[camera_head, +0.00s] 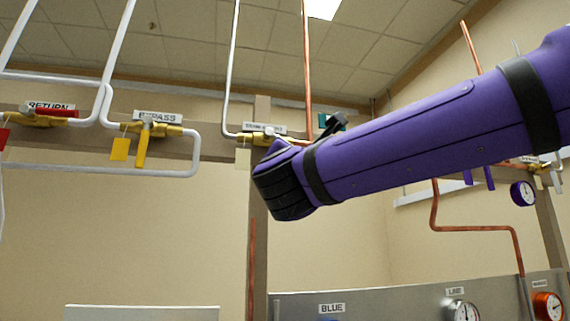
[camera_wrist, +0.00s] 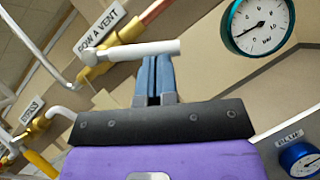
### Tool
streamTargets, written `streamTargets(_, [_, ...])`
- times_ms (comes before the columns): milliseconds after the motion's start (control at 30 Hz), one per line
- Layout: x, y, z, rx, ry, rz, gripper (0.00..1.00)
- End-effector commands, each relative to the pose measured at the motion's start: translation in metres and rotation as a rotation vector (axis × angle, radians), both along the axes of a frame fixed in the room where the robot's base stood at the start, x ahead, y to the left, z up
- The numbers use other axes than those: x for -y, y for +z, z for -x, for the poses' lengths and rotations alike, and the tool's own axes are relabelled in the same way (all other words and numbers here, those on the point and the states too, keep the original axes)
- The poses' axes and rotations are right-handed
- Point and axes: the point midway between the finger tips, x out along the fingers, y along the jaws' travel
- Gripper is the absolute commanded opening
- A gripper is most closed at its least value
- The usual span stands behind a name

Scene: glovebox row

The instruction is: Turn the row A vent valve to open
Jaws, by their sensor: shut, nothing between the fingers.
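The row A vent valve shows in the wrist view as a brass body (camera_wrist: 128,31) beside a white label (camera_wrist: 101,27) reading "ROW A VENT". Its white lever handle (camera_wrist: 135,49) lies at an angle to the pipe line. My gripper (camera_wrist: 155,60) has its blue fingers shut together with nothing between them. The fingertips are right at the handle's lower side, near its free end; I cannot tell whether they touch it. In the head view a brass valve (camera_head: 258,138) shows just left of my arm's end, its label too small to read, and my fingers are hidden.
The bypass valve (camera_head: 160,130) with a yellow handle and the return valve (camera_head: 36,120) with a red handle are to the left. A teal-rimmed gauge (camera_wrist: 257,24) is close on the right in the wrist view, a blue gauge (camera_wrist: 300,159) below it. Pipes run around the valves.

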Motion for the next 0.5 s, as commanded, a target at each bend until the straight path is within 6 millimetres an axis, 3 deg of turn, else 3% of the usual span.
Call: streamTargets(500, [0.02,0.024,-0.007,0.004,-0.002,0.014,0.0])
